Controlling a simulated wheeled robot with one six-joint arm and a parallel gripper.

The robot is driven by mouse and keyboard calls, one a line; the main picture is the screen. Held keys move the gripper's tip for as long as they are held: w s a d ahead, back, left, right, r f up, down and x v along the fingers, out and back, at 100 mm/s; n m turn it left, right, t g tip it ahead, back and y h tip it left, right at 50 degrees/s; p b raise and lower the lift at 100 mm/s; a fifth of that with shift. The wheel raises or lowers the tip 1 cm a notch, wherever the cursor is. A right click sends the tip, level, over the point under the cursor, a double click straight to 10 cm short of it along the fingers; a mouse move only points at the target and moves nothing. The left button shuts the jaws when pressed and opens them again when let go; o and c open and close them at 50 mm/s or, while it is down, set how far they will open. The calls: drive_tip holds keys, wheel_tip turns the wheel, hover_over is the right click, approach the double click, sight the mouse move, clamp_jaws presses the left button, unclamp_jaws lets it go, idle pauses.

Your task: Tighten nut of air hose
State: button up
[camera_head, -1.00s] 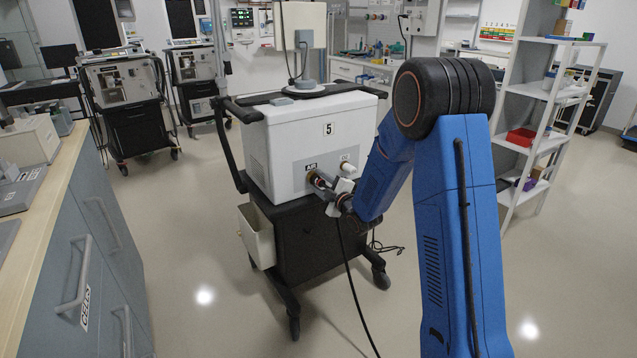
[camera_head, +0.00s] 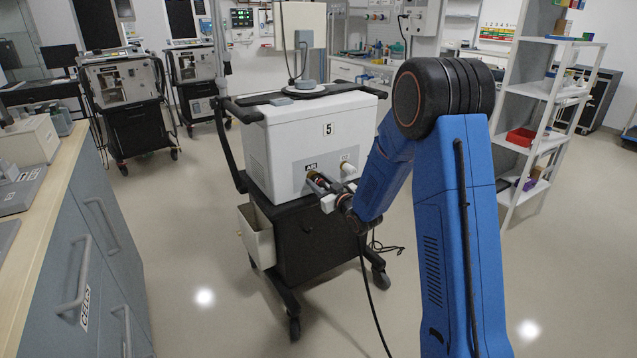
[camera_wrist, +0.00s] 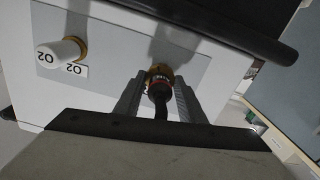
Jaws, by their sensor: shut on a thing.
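The air hose nut is the brass and dark fitting (camera_wrist: 159,78) at the AIR port of the white ventilator (camera_head: 280,150) numbered 5. A red band shows on the dark part. My gripper (camera_head: 318,184) is at the port, its two jaws on either side of the fitting, and it is shut on the nut. In the wrist view the gripper (camera_wrist: 158,95) points at the panel. The black hose (camera_head: 367,290) hangs from the gripper to the floor. The jaws partly hide the fitting in the head view, so I cannot tell how far it is threaded.
A white O2 connector (camera_wrist: 60,53) sits beside the AIR port; it also shows in the head view (camera_head: 348,170). The black cart (camera_head: 315,240) stands below the ventilator. A counter (camera_head: 60,190) is at the left and a shelf (camera_head: 540,140) at the right.

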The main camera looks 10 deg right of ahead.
drive_tip(key=m, duration=0.7)
drive_tip(key=shift+f, duration=0.1)
drive_tip(key=m, duration=0.6)
drive_tip(key=shift+m, duration=0.4)
drive_tip(key=m, duration=0.9)
drive_tip(key=o, duration=1)
drive_tip(key=shift+o, duration=0.2)
